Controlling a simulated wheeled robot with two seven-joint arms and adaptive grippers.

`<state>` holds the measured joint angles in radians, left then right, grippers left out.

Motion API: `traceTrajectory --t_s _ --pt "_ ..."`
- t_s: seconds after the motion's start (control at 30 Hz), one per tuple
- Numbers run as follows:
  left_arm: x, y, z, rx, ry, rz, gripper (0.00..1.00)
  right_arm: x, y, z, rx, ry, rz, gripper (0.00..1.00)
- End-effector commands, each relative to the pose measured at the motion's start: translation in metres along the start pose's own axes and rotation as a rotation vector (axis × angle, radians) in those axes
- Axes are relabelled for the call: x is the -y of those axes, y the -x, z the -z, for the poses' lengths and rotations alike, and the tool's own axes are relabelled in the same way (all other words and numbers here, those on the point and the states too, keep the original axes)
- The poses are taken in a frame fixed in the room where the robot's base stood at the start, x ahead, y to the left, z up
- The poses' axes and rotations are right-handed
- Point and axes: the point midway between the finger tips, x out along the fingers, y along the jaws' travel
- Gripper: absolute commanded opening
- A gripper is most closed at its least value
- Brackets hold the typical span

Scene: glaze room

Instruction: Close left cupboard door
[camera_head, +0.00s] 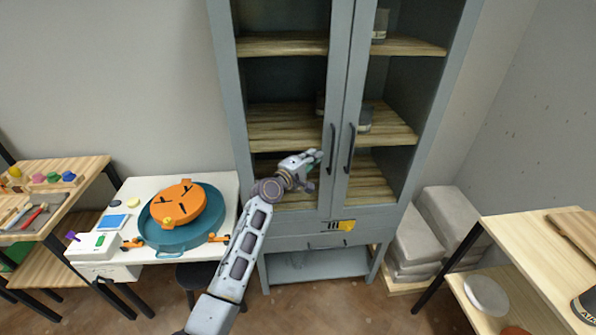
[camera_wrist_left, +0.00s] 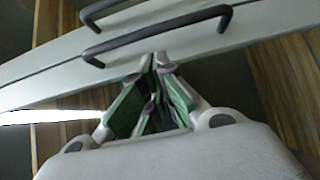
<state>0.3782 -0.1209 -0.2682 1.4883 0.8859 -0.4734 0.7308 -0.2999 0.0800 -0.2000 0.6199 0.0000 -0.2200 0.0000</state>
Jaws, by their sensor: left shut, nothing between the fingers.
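The grey-blue cupboard (camera_head: 343,222) stands ahead with two tall framed doors that show wooden shelves inside. The left cupboard door (camera_head: 337,75) looks closed or nearly so, its inner edge beside the right door (camera_head: 357,75); I cannot tell if a small gap remains. The left door has a dark bar handle (camera_head: 329,150). My left gripper (camera_head: 317,156) is shut and empty, in front of the left door just left of its handle. In the left wrist view my fingertips (camera_wrist_left: 155,60) are together by the pale door frame (camera_wrist_left: 45,92), close to the handle (camera_wrist_left: 135,40); contact is unclear.
A white table (camera_head: 135,190) with an orange and teal wheel-like device (camera_head: 180,207) stands left of the cupboard. Grey bags (camera_head: 415,240) are stacked right of it. A wooden bench (camera_head: 545,240) is at the right. Some brown floor (camera_head: 320,300) is clear in front.

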Motion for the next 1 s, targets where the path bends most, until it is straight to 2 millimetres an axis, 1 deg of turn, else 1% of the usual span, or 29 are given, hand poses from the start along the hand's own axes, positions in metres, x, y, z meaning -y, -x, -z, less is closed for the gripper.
traceTrajectory --t_s 0.8,1.0 --pt "0.003 0.076 -0.005 0.006 0.003 0.006 0.00 0.000 0.000 0.000 0.000 0.000 0.000 0.40" --pt "0.003 0.088 -0.005 0.007 0.002 0.006 0.00 0.000 0.000 0.000 0.000 0.000 0.000 0.40"
